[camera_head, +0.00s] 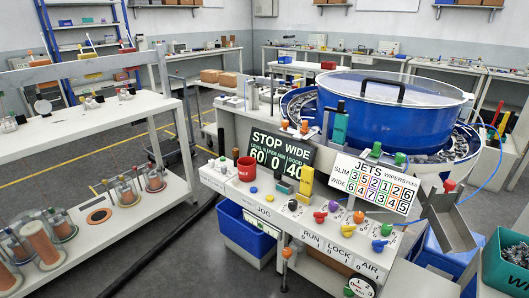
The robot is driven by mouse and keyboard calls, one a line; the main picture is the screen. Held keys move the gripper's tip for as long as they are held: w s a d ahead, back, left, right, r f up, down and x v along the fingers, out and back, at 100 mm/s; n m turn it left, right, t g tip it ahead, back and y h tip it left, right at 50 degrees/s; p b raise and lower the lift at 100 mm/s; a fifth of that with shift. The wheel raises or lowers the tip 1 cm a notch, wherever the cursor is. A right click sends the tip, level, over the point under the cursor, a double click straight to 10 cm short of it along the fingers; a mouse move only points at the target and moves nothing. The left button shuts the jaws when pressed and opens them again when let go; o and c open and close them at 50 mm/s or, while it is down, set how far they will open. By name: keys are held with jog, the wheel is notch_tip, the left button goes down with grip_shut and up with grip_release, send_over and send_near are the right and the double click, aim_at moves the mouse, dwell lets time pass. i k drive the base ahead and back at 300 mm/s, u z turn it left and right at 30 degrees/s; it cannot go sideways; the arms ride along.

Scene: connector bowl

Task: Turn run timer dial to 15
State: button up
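A round dial (362,286) with a white face, a dark rim and the numerals 1 and 2 shows at the bottom edge of the head view. It is partly cut off, and I cannot tell whether it is the run timer dial or what it is set to. No label reading run timer is legible. The white control panel (270,200) carries knobs and the labels JOG, RUN, LOCK and AIR. A blue knob (379,245) and a green knob (386,229) sit at its right. My gripper is not in view.
A blue bowl feeder (385,118) with a clear lid stands behind the panel. A dark STOP WIDE sign (282,158) and a white JETS board (374,185) stand upright on it. A metal chute (447,222) juts out at right. A blue bin (245,228) hangs below.

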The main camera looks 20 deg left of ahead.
aim_at(212, 163)
jog(key=z, duration=0.75)
jog(key=k, duration=1.2)
jog(key=u, duration=1.25)
jog(key=i, duration=1.75)
jog(key=z, duration=0.05)
